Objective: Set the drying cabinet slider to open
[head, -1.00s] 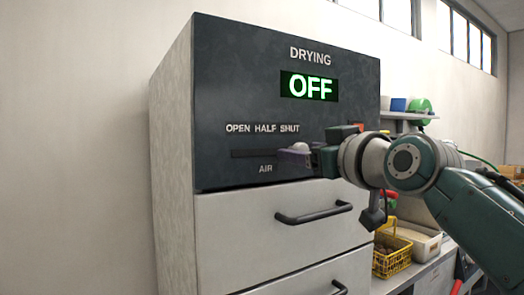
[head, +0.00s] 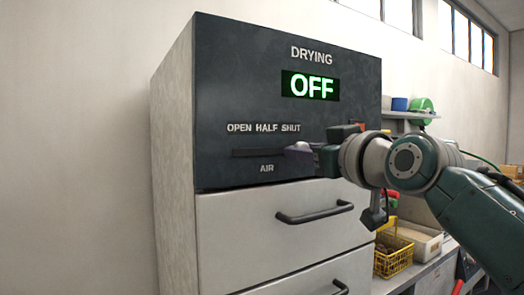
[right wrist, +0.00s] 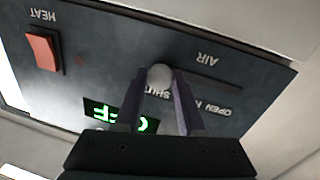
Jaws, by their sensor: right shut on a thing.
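The drying cabinet's dark panel (head: 230,80) carries a horizontal AIR slot (head: 255,153) marked OPEN, HALF and SHUT from left to right. The pale rounded slider knob (head: 301,147) is at the SHUT end; in the right wrist view the knob (right wrist: 159,76) sits between the two purple fingertips beside the word SHUT. My right gripper (head: 296,153) is shut on this knob, its fingers partly hiding it in the head view. The slot (right wrist: 215,86) runs clear toward OPEN. The display (head: 310,86) reads OFF. My left gripper is not in view.
Drawers with a black handle (head: 315,212) lie below the panel. A red HEAT switch (right wrist: 43,50) is on the same panel. A yellow basket (head: 393,258) stands on the bench at right. The space left of the cabinet is clear.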

